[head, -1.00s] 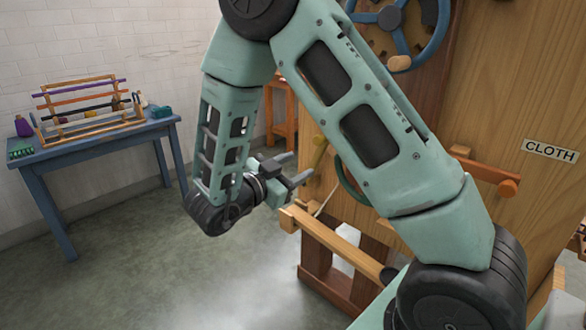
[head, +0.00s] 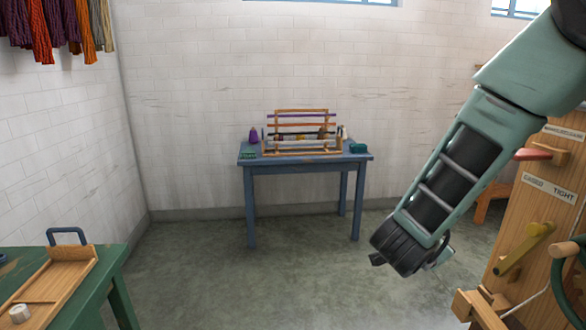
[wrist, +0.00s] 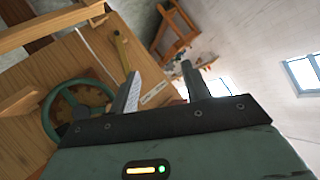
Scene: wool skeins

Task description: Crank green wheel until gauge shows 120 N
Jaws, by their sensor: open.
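The green wheel (wrist: 47,112) is at the left of the wrist view, on a wooden panel, with a brown toothed disc behind its rim. In the head view, part of a dark green rim (head: 556,283) shows at the right edge, cut off by the frame. My gripper (wrist: 160,76) is open and empty in the wrist view, with the wheel to the left of its fingers and apart from them. In the head view my arm's wrist hides most of the gripper. I cannot make out a gauge or a reading in either current view.
A yellow lever (head: 524,248) is on the wooden panel below a label reading TIGHT (head: 564,194). A red-tipped peg (head: 536,154) juts out above. A blue table (head: 305,162) with a small rack stands at the back wall. A green table (head: 112,275) is at left. The floor between is clear.

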